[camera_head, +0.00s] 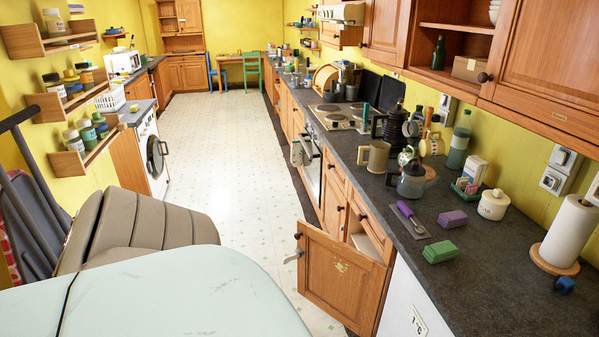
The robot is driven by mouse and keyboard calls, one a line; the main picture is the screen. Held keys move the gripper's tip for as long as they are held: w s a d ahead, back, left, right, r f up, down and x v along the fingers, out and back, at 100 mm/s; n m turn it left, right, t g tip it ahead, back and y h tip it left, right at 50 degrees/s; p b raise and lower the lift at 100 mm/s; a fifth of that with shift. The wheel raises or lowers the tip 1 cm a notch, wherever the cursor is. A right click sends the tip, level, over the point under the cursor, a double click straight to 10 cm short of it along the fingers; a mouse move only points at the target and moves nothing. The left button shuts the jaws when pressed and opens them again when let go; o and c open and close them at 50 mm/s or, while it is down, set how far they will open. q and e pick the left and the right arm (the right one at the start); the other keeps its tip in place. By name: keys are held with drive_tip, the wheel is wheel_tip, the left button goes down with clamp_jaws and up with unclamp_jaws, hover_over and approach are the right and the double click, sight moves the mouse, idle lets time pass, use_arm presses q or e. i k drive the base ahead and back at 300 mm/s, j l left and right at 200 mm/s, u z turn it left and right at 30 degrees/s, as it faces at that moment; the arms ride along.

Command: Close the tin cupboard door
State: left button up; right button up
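A wooden lower cupboard door (338,278) stands open in the head view, swung out from the counter over the floor. It has a dark round knob (298,236) at its upper left and a worn pale patch in the middle. A small pale grey piece (293,257) sticks out at its left edge; I cannot tell what it is. Part of the cupboard's pale interior (367,246) shows behind the door's top edge. An upper wooden door (559,66) at the right has a small label and looks shut. Neither of my grippers is in view.
A pale green rounded surface (170,297) and beige ribbed object (140,228) fill the lower left. The floor (222,150) between is clear.

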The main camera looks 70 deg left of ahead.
sight(347, 283)
drive_tip(key=j+u, duration=0.1)
drive_tip(key=u, duration=1.7)
drive_tip(key=i+j+z, duration=0.45)
drive_tip(key=i, duration=0.35)
drive_tip(key=i+j+z, duration=0.4)
drive_tip(key=i+j, duration=0.3)
drive_tip(key=j, duration=0.1)
